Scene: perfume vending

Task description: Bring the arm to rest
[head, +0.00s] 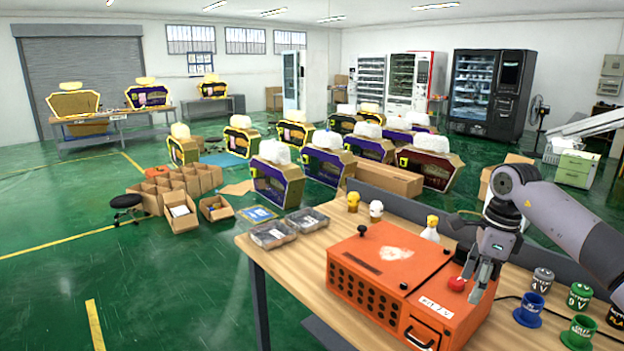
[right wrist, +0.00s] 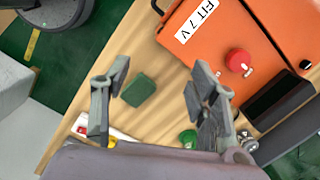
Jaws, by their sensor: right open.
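My right gripper (head: 479,284) hangs fingers-down over the right front part of the orange box (head: 385,262) in the head view. Its arm comes in from the right edge. In the right wrist view my right gripper (right wrist: 158,78) has its two fingers apart and nothing between their tips. The orange box (right wrist: 266,28) with its red button (right wrist: 238,61) lies beyond the fingers there. In the head view the red button (head: 457,284) shows just left of the fingers. A dark green block (right wrist: 139,90) lies on the table below the gap. My left gripper is out of view.
The wooden table (head: 290,262) holds blue (head: 530,308) and green (head: 579,332) spool-like holders at right, with labelled cylinders behind. A small white bottle with a yellow top (head: 431,228) stands behind the box. Clear plastic trays (head: 272,235) sit at the table's far left.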

